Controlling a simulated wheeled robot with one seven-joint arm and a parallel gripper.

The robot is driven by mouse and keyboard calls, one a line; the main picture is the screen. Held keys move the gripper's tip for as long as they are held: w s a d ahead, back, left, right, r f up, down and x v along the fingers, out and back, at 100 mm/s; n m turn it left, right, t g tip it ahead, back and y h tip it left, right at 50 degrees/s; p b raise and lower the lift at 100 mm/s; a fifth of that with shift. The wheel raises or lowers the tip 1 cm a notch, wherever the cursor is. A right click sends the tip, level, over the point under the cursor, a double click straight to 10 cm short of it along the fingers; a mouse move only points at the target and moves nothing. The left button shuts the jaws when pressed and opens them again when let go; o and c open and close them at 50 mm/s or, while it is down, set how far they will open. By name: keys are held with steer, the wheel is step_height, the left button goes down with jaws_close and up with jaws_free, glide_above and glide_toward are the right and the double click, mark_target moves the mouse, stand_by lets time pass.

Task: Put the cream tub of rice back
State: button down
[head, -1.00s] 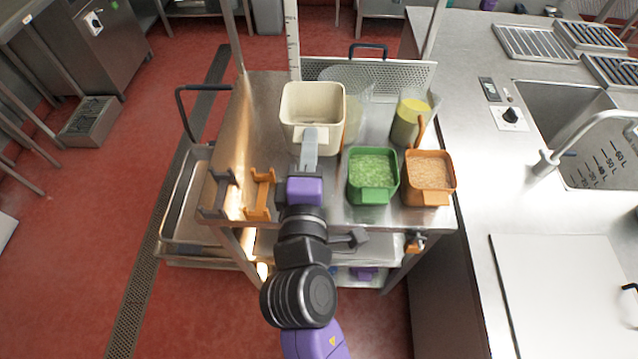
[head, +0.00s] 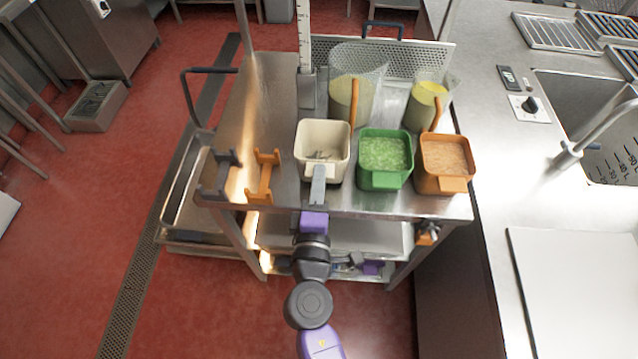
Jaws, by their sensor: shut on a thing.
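The cream tub (head: 322,142) is upright near the front of the steel trolley top (head: 250,118), just left of the green tub. A little pale content shows at its bottom. My gripper (head: 318,184) is at the tub's near side and shut on it, with the arm reaching in from the front. The fingertips are partly hidden against the tub. I cannot tell whether the tub's base touches the trolley top.
The green tub (head: 385,176) and the orange tub (head: 443,183) stand to the right. Clear jugs with yellow contents (head: 427,100) stand behind. Grey (head: 218,175) and orange holders (head: 264,178) are at the left. A steel counter (head: 500,150) borders the right side.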

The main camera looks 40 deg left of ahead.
steer(key=shift+f, duration=0.5)
steer(key=shift+f, duration=0.2)
steer(key=c, duration=1.6)
jaws_free()
steer(key=shift+r, duration=0.1)
steer(key=shift+r, duration=0.2)
steer(key=b+v, duration=0.3)
steer(key=v, duration=0.9)
steer(key=shift+f, duration=0.15)
